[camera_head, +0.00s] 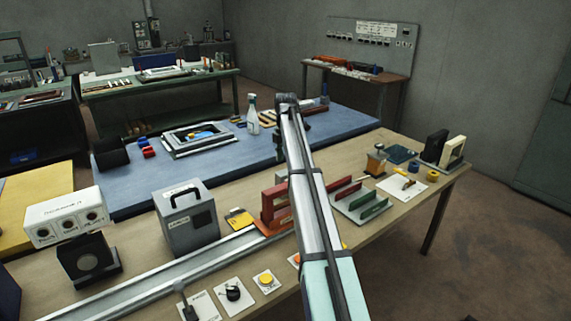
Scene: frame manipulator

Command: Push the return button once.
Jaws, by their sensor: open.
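A round yellow button (265,279) sits on a small white plate near the front edge of the wooden table. An orange button (294,259) is just to its right, partly hidden by my arm. A little yellow shows at the arm's right edge, mostly covered. I cannot read any label, so I cannot tell which is the return button. My arm rises from the bottom across the middle of the view, and I cannot make out my gripper.
A metal rail (150,280) runs along the wooden table (375,215). A black knob (233,293) and a lever plate (203,307) lie left of the yellow button.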

